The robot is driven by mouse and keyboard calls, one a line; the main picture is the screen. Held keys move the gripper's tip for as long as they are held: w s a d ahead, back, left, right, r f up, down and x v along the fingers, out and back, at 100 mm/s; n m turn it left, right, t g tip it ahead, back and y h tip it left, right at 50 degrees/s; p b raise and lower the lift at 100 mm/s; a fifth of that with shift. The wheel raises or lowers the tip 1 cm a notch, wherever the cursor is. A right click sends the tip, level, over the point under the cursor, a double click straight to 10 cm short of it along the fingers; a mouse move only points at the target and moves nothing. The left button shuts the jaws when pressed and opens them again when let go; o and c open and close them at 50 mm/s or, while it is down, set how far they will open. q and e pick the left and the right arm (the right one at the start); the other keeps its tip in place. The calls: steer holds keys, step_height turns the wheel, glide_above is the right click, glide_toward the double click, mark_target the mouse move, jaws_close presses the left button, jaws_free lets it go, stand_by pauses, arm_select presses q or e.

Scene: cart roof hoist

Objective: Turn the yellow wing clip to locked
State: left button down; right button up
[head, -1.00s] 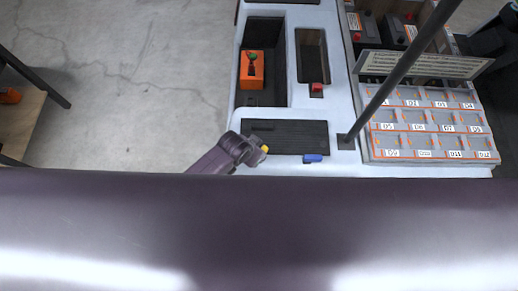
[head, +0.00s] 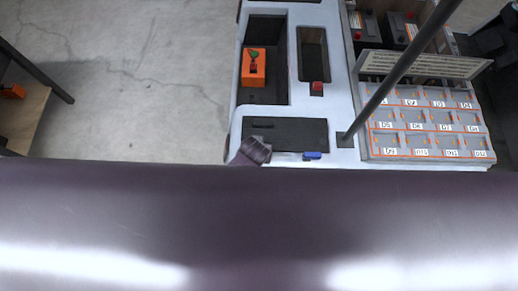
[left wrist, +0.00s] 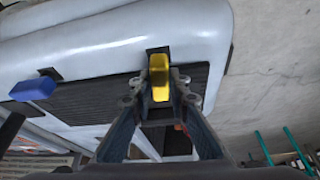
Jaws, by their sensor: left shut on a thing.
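The yellow wing clip (left wrist: 159,77) stands at the edge of the cart roof, beside a dark ribbed panel, in the left wrist view. My left gripper (left wrist: 160,98) has its two fingers on either side of the clip and is shut on it. In the head view my left gripper (head: 253,152) shows only in part at the panel's near left corner, and the clip is hidden there. I cannot tell from these frames whether the clip is locked. My right gripper is not in view.
A blue clip (head: 312,156) sits at the panel's (head: 290,132) near right edge. A dark post (head: 405,70) rises beside it. An orange box (head: 254,72) lies in the left recess, a red piece (head: 318,86) in the other. A labelled grey rack (head: 425,130) stands right.

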arm_select(q)
steer(key=shift+w+r, duration=0.1)
steer(key=c, duration=1.8)
jaws_free()
steer(key=shift+c, duration=0.2)
steer(key=v, duration=1.2)
